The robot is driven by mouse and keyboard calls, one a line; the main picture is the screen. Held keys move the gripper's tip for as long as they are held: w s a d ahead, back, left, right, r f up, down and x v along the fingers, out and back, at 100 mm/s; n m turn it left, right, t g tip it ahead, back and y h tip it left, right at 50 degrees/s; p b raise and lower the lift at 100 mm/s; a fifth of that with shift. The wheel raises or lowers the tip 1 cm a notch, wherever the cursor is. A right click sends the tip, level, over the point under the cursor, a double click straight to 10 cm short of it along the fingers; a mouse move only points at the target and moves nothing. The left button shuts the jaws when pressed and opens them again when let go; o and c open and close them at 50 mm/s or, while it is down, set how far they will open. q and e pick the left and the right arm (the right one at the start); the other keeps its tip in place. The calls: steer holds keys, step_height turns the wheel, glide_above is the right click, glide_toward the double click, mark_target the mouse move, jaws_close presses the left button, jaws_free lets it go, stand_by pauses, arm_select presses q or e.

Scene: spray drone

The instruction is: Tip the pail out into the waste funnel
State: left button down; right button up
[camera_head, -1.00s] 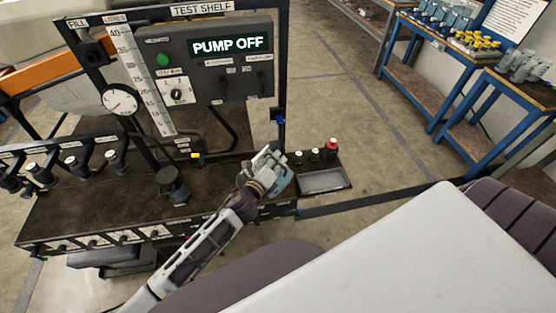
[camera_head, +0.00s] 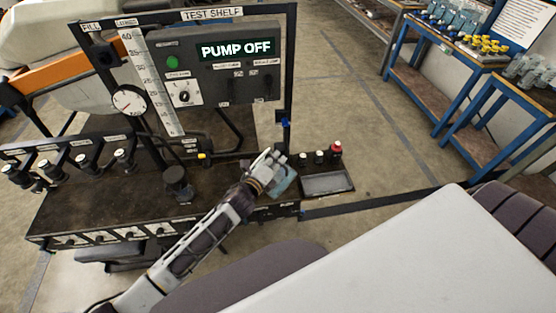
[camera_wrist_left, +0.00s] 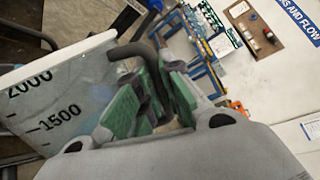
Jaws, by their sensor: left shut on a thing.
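The pail (camera_wrist_left: 50,105) shows in the left wrist view as a translucent grey wall with 1500 and 2000 marks. Its dark handle (camera_wrist_left: 126,50) runs between the green finger pads of my left gripper (camera_wrist_left: 150,95), which is shut on it. In the head view my left gripper (camera_head: 268,168) is over the right end of the dark bench, with the bluish pail (camera_head: 284,181) beside and under it. A black cup-shaped piece (camera_head: 176,183), possibly the waste funnel, stands on the bench left of the gripper. The pail's contents are hidden. My right gripper is out of view.
The test shelf panel (camera_head: 235,68) reads PUMP OFF and rises behind the bench (camera_head: 95,200). A shallow grey tray (camera_head: 327,183) and small bottles (camera_head: 320,157) are right of the gripper. Several valves line the left. Blue worktables (camera_head: 440,85) stand farther off; the floor between is clear.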

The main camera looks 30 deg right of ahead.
mark_target(265, 157)
arm_select(q)
steer(key=shift+w+a+n+p, duration=0.4)
steer(key=shift+w+n+p, duration=0.1)
steer(key=shift+w, duration=0.2)
steer(key=shift+w+a+f+n+g, duration=0.3)
steer(key=shift+w+n, duration=0.1)
steer(key=shift+w, duration=0.15)
steer(key=shift+w+a+f+n+p, duration=0.15)
steer(key=shift+w+a+n, duration=0.1)
steer(key=shift+w, duration=0.15)
steer(key=shift+w+a+f+n+p, duration=0.15)
steer(key=shift+w+a+n, duration=0.1)
steer(key=shift+w, duration=0.15)
stand_by(0.5)
steer(key=shift+w+a+f+n, duration=0.2)
steer(key=shift+w+a+n, duration=0.1)
steer(key=shift+w, duration=0.2)
steer(key=shift+w+a+f+n, duration=0.2)
steer(key=shift+w+n, duration=0.1)
steer(key=shift+w, duration=0.2)
